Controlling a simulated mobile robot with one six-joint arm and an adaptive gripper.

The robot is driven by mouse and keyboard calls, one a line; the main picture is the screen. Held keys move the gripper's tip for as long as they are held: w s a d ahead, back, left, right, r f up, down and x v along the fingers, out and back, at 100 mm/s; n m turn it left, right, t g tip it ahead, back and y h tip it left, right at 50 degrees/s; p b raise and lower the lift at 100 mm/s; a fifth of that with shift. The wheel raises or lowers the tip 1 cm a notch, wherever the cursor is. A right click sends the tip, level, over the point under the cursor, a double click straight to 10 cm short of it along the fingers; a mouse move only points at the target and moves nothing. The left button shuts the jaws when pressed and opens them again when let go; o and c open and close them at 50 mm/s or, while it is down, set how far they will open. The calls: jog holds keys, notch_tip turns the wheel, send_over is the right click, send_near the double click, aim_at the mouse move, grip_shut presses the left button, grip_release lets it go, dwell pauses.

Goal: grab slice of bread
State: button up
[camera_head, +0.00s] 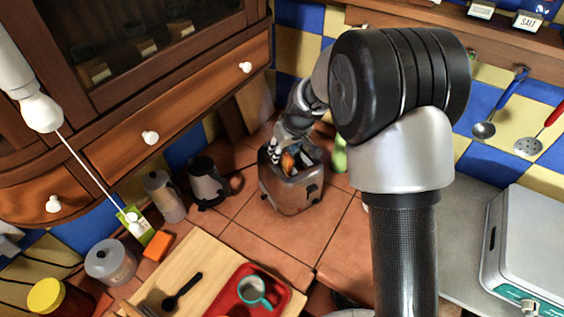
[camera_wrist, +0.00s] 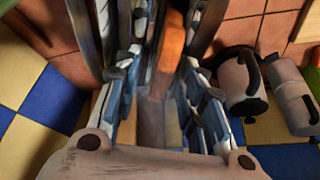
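The metal toaster (camera_head: 293,193) stands on the tiled counter, and the orange-brown slice of bread (camera_head: 288,162) shows in its top. My gripper (camera_head: 281,153) reaches down to the toaster's top from behind it. In the wrist view, the slice of bread (camera_wrist: 172,42) is seen edge-on between the two fingers of my gripper (camera_wrist: 168,55). The fingers are apart, one on each side of it, with a narrow gap visible on the left. The fingertips are partly lost against the toaster's dark slots, so contact on the right is unclear.
A dark-handled jug (camera_head: 208,183) and a grey canister (camera_head: 164,196) stand left of the toaster. A green object (camera_head: 340,155) is close on its right. A wooden board (camera_head: 205,270) with a red tray (camera_head: 237,298) lies in front. Drawers (camera_head: 180,110) overhang the left.

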jog(key=shift+w+f, duration=0.1)
jog(key=shift+f, duration=0.1)
jog(key=shift+c, duration=0.4)
grip_shut()
